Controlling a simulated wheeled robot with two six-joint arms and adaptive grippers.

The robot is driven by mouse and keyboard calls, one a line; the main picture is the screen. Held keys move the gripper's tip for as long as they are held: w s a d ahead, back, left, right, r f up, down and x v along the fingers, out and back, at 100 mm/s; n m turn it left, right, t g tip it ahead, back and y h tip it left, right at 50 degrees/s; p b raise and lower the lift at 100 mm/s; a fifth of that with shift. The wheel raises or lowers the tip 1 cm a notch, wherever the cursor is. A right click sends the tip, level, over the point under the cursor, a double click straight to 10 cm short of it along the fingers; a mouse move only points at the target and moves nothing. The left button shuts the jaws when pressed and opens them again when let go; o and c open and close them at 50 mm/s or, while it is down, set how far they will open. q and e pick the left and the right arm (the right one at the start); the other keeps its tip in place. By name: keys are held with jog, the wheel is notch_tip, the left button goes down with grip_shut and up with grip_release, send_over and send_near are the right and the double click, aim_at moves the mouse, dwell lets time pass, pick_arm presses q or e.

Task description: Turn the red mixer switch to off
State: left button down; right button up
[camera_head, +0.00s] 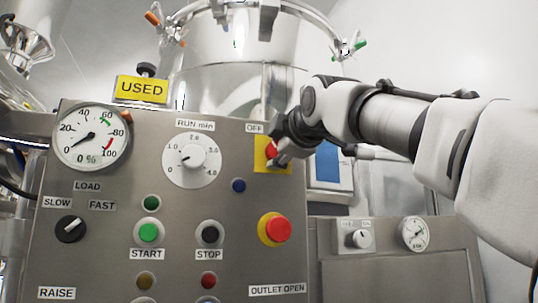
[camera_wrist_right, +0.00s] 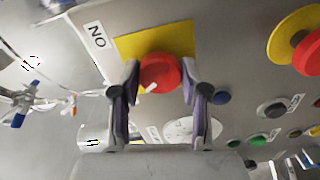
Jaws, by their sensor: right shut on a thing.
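The red mixer switch (camera_head: 271,151) is a round knob on a yellow plate (camera_head: 259,163) at the upper right of the steel control panel. An OFF label (camera_head: 255,128) sits above the plate's left part. My right gripper (camera_head: 281,149) comes in from the right and partly hides the knob. In the right wrist view, its fingers (camera_wrist_right: 160,78) stand on either side of the red knob (camera_wrist_right: 160,70), shut on it. A white mark on the knob points to the lower left there. An ON label (camera_wrist_right: 97,36) shows left of the yellow plate (camera_wrist_right: 165,38). My left gripper is out of view.
A red emergency button (camera_head: 278,229) on a yellow ring sits below the switch. A run timer dial (camera_head: 191,160) and a blue button (camera_head: 239,185) are to the left. A yellow USED sign (camera_head: 142,89) and a steel vessel (camera_head: 228,95) stand behind the panel.

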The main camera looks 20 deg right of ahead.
jog(key=shift+n, duration=1.1)
jog(key=o, duration=1.1)
jog(key=shift+o, duration=0.2)
